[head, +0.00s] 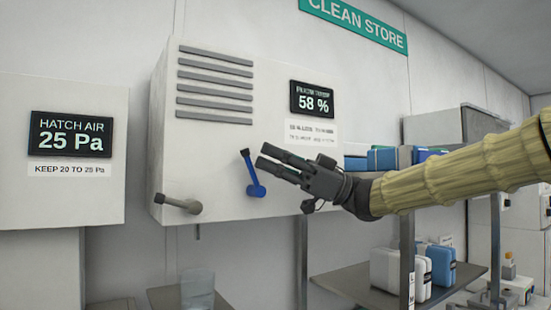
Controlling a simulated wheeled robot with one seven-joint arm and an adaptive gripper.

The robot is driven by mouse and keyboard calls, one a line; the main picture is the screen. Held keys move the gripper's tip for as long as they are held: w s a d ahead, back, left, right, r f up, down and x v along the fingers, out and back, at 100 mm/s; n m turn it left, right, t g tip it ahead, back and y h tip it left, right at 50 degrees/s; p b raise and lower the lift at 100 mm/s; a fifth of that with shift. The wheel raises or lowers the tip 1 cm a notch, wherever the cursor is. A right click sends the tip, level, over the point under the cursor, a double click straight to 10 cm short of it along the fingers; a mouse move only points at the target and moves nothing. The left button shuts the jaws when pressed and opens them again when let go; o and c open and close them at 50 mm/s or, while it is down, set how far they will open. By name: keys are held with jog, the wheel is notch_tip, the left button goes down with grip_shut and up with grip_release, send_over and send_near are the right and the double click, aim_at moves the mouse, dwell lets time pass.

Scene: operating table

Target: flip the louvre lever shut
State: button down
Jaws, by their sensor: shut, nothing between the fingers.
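A white wall cabinet (225,190) carries a louvre (215,82) of several grey slats at its upper left. A blue lever (252,175) with a dark tip sits low on the cabinet front, pointing up and slightly left from its round pivot. A second, grey lever (178,203) lies nearly level at the lower left corner. My gripper (266,157) is shut and empty, its fingers pointing left just right of the blue lever's upper part. I cannot tell whether they touch.
A display (312,99) reading 58 % is above my gripper. A left panel (70,134) reads HATCH AIR 25 Pa. Shelves with blue and white packs (440,264) stand at the right. A clear beaker (197,290) is below the cabinet.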

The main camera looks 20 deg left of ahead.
jog(key=v, duration=0.7)
jog(key=shift+s+d, duration=0.1)
jog(key=shift+d, duration=0.05)
dwell(0.4)
